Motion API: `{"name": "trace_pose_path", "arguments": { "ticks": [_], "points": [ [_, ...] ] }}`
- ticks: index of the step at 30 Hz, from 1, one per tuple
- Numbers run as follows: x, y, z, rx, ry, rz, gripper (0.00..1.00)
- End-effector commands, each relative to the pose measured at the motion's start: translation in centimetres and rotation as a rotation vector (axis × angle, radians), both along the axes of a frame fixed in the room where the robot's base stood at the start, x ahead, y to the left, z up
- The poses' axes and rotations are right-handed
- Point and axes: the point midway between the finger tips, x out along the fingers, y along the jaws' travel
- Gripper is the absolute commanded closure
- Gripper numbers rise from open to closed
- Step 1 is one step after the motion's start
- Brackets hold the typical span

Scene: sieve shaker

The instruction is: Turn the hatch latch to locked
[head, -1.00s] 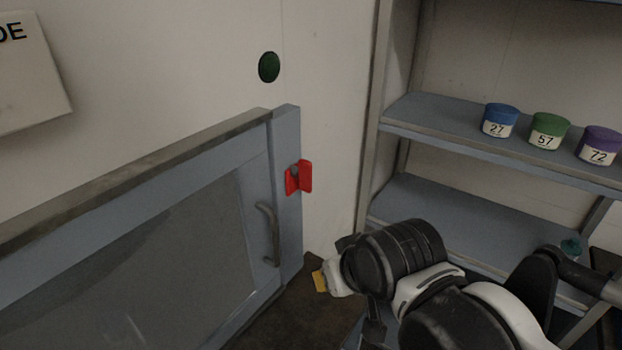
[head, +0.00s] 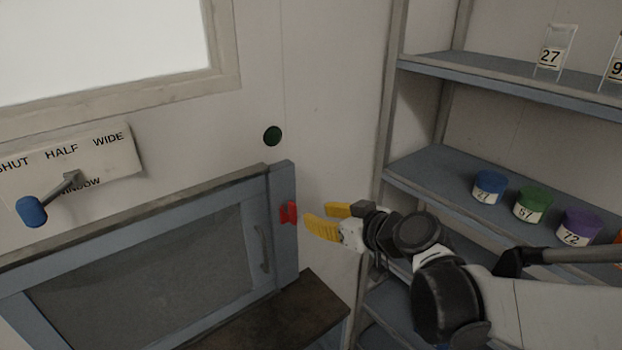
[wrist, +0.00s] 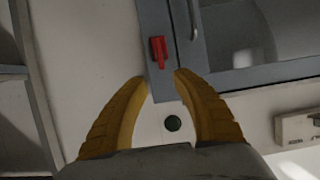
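The red hatch latch (head: 289,213) is on the right frame post of the blue-grey hatch (head: 285,180). In the wrist view the latch (wrist: 158,52) shows near the top, beyond the fingertips, with its narrow handle lying along the post. My gripper (head: 320,218) has yellow fingers and is just right of the latch in the head view, pointing at it. In the wrist view my gripper (wrist: 162,76) has its two fingers spread with nothing between them. The fingers appear apart from the latch.
A green round button (head: 272,136) is on the wall above the hatch. A window lever (head: 32,211) with a blue knob is at left. A shelf (head: 430,172) with labelled jars stands at right. A dark brown surface (head: 300,310) lies below the hatch.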

Motion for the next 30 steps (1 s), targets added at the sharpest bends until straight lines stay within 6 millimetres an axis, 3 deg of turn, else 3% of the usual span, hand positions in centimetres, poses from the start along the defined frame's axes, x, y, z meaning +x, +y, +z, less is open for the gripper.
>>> {"name": "trace_pose_path", "arguments": {
  "ticks": [15, 29, 30],
  "points": [
    [6.8, 4.7, -3.7, -0.001, 0.000, 0.003, 0.68],
    [7.9, 5.4, -4.1, -0.001, 0.001, 0.000, 0.68],
    [7.9, 5.4, -4.1, -0.001, 0.001, 0.000, 0.78]
  ]
}}
